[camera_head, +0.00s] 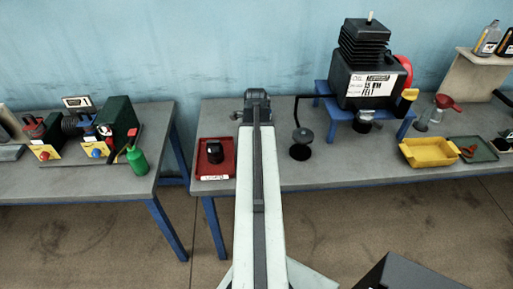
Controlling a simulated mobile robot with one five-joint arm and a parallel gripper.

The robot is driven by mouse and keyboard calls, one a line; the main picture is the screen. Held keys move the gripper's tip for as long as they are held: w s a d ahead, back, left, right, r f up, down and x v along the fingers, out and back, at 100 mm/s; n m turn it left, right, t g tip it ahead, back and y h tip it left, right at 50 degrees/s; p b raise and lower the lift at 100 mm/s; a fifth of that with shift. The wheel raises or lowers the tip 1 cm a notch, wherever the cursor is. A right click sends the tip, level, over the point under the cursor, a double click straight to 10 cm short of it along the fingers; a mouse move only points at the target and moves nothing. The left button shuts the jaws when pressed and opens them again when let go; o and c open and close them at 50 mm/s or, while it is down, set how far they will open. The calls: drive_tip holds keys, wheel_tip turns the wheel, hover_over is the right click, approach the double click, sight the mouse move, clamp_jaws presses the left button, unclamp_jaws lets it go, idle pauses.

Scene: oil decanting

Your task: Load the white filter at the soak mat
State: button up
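My pale arm reaches up the middle of the picture onto the grey right table. Its dark end, my gripper (257,96), is over the back part of the table; its fingers are too small and too hidden to tell open from shut. I cannot make out a white filter. I cannot tell which surface is the soak mat; a red tray (232,163) with a white label and a dark round object (214,151) is left of my arm. A grey-green tray (484,157) with red items is at the right.
The left table holds machines and a green bottle (137,159); a floor gap separates the tables.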

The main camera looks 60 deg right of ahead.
drive_tip(key=shift+a+f+b, duration=0.1)
drive_tip(key=shift+f+b, duration=0.4)
drive_tip(key=shift+b, duration=0.05)
idle(1.2)
drive_tip(key=shift+r, duration=0.1)
wheel_tip(320, 180, up, 7)
drive_tip(key=p, duration=0.7)
